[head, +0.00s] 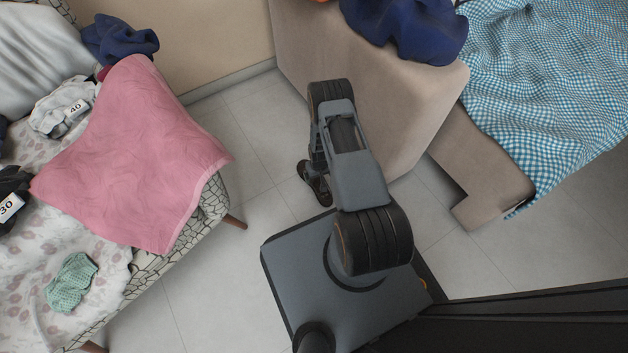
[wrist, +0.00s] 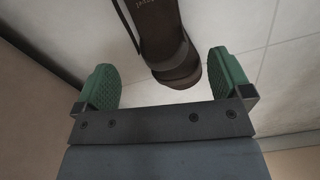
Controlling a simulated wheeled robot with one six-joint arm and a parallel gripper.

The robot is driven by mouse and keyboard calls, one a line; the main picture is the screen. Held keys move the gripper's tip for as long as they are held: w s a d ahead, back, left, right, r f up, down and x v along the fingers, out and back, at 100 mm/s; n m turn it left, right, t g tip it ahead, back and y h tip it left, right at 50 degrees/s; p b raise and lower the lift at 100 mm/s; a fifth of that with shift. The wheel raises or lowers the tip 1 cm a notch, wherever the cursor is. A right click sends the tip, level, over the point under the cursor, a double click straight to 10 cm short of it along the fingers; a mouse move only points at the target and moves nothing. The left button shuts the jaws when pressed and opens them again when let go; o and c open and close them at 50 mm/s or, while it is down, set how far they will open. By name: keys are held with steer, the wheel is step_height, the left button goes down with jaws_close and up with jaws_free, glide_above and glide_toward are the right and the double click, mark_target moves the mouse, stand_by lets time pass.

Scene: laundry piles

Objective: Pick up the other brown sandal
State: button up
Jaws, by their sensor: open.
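A brown sandal (head: 318,186) lies on the tiled floor, close to my arm, which partly covers it in the head view. In the wrist view the dark brown sandal (wrist: 160,38) runs down from the top edge, with its rounded end between the lines of my fingers. My gripper (wrist: 163,80) is open, with a green pad on either side of that end. The sandal sits nearer the right pad, and clear floor shows on both sides of it. The sandal's other end is cut off by the frame. I see only one sandal.
A bed or sofa with a pink cloth (head: 135,155) and several garments stands at left. A beige block-like seat (head: 400,110) with a dark blue garment (head: 410,28) stands close at right. A blue checked cloth (head: 545,85) lies beyond. Bare floor (head: 215,285) lies between.

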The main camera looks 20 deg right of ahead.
mark_target(319, 182)
steer(key=shift+s+f+b, duration=0.15)
steer(key=shift+f+b, duration=1.5)
steer(key=shift+f, duration=1)
steer(key=c, duration=1.1)
